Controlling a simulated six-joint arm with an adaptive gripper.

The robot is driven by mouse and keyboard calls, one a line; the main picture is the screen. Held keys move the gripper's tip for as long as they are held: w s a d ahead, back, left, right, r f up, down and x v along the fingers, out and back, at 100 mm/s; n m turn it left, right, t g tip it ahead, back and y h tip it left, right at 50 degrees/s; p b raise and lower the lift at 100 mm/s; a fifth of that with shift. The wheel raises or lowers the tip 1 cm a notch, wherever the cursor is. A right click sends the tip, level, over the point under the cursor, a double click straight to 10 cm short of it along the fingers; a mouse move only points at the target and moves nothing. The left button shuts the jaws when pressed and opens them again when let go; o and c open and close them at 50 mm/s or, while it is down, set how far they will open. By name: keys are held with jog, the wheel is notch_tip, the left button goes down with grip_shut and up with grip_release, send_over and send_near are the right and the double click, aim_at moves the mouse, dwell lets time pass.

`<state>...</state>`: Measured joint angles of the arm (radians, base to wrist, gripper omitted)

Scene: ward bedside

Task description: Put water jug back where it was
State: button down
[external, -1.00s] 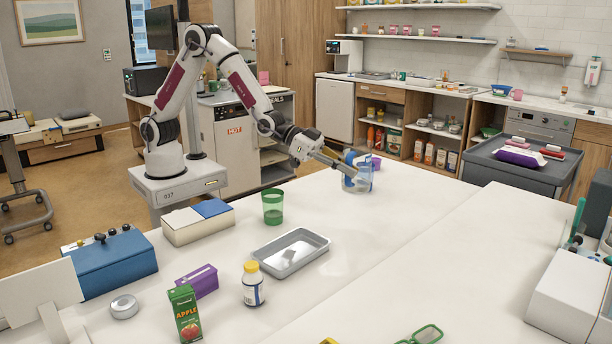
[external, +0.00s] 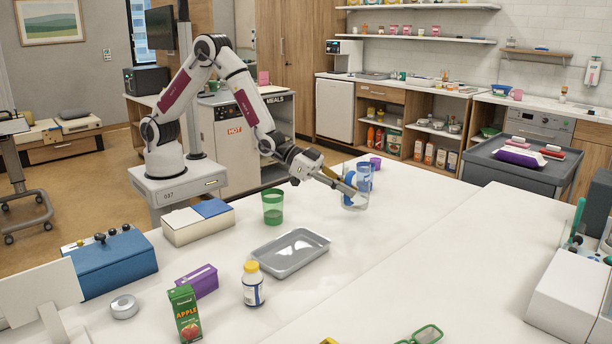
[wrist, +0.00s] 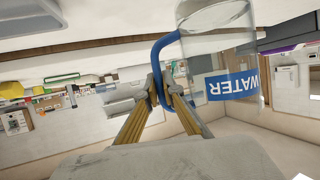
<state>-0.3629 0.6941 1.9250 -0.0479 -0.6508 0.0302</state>
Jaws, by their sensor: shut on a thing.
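The water jug (external: 357,199) is clear, with a blue handle and a blue WATER label. It is at the far end of the white table, right of the green cup (external: 272,207). My gripper (external: 346,188) reaches it from the left and is shut on its blue handle. In the wrist view, the fingers of my gripper (wrist: 163,92) pinch the handle, and the jug (wrist: 232,62) with its inverted label fills the upper right. The jug looks roughly upright. I cannot tell whether its base touches the table.
A small purple cup (external: 376,163) stands behind the jug. The table right of the jug is clear.

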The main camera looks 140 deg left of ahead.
aim_at(346, 203)
jog(key=shift+f, duration=2)
jog(key=c, duration=2.2)
grip_release()
jog(key=shift+r, duration=0.15)
jog(key=v, duration=1.2)
